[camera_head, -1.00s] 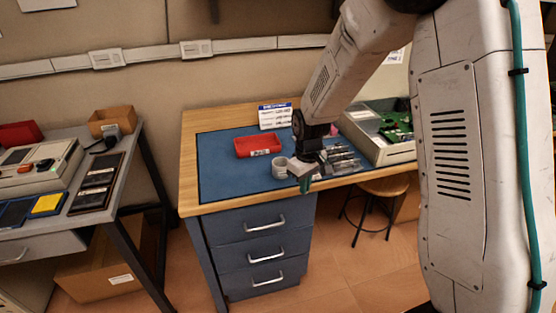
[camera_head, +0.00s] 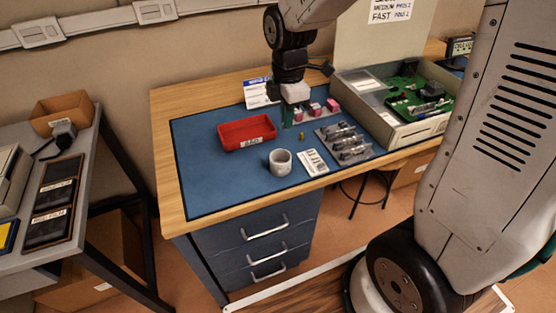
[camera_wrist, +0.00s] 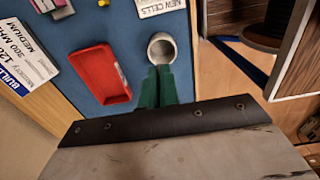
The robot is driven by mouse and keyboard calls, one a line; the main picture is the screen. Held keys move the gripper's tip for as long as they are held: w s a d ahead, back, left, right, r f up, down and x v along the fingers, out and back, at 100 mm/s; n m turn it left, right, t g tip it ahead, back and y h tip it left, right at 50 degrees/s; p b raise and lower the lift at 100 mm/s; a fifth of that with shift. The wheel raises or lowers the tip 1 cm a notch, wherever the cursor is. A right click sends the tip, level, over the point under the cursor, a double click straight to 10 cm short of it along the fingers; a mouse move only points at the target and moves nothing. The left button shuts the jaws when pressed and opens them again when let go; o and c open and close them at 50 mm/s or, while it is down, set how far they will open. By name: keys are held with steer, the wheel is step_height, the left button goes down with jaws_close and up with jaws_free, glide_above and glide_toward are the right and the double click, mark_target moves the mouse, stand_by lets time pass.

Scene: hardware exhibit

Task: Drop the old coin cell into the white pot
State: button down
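The white pot (camera_head: 280,162) stands upright near the front of the blue mat; it also shows just beyond my fingertips in the wrist view (camera_wrist: 161,48), its mouth open. My gripper (camera_head: 293,117) is at the back of the mat, beyond the pot in the head view. Its green fingers (camera_wrist: 159,68) are close together in the wrist view, and I see nothing between them. The old coin cell cannot be made out; anything thin between the fingers would be hidden.
A red tray (camera_head: 247,133) lies left of the pot. A printed card (camera_head: 313,162), a small yellow object (camera_head: 301,137) and a rack of metal parts (camera_head: 345,143) lie to the right. An open case with a green board (camera_head: 412,97) is at the right. The mat's left is clear.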

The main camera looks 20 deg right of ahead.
steer(key=shift+d+f, duration=0.1)
steer(key=shift+f, duration=2)
steer(key=c, duration=1.6)
jaws_free()
steer(key=shift+o, duration=0.2)
step_height(320, 180, up, 8)
steer(key=shift+f, duration=0.1)
